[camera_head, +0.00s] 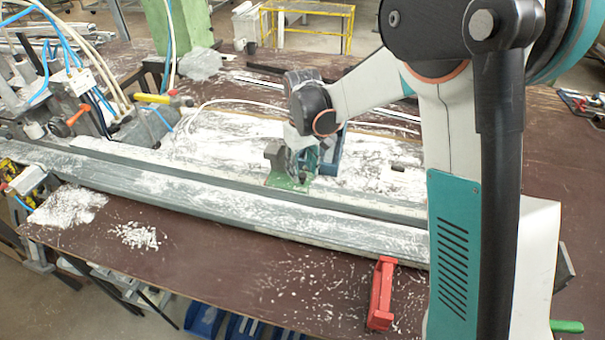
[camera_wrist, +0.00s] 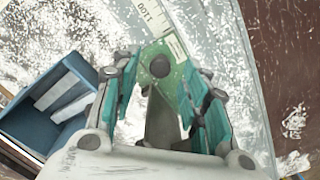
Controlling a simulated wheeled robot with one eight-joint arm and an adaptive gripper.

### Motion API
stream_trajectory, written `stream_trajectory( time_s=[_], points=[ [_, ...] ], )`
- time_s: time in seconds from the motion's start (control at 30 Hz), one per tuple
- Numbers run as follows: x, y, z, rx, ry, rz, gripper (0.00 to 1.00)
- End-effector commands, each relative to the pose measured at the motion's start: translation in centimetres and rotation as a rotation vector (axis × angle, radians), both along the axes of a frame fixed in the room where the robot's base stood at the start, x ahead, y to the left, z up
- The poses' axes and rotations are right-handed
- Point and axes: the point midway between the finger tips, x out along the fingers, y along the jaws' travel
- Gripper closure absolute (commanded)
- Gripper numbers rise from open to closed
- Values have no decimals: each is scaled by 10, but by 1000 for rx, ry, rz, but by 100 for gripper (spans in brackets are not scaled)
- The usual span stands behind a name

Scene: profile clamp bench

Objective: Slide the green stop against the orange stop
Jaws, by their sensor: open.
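In the wrist view the green stop (camera_wrist: 179,78) shows a dark round knob and an upright grey block between my fingers. My gripper (camera_head: 305,160) is over it, pointing down. In the wrist view my gripper (camera_wrist: 163,105) is open, its teal pads on both sides of the block; contact cannot be told.
A blue bin (camera_wrist: 52,108) stands close beside my gripper. A printed scale (camera_wrist: 148,14) runs by the stop. Long grey profiles (camera_head: 200,195) cross the front. Clamps with an orange knob (camera_head: 76,115) and hoses crowd the left. A red handle-shaped piece (camera_head: 381,292) lies at the front edge.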

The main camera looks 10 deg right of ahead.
Motion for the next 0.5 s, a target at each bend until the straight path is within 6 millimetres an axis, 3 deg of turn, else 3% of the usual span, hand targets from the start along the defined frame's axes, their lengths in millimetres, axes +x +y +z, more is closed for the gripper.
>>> stream_trajectory(
  time_s=[0.2, 0.5],
  points=[
    [0, 0, -17, 0, 0, 0, 59],
    [0, 0, -18, 0, 0, 0, 59]
  ],
)
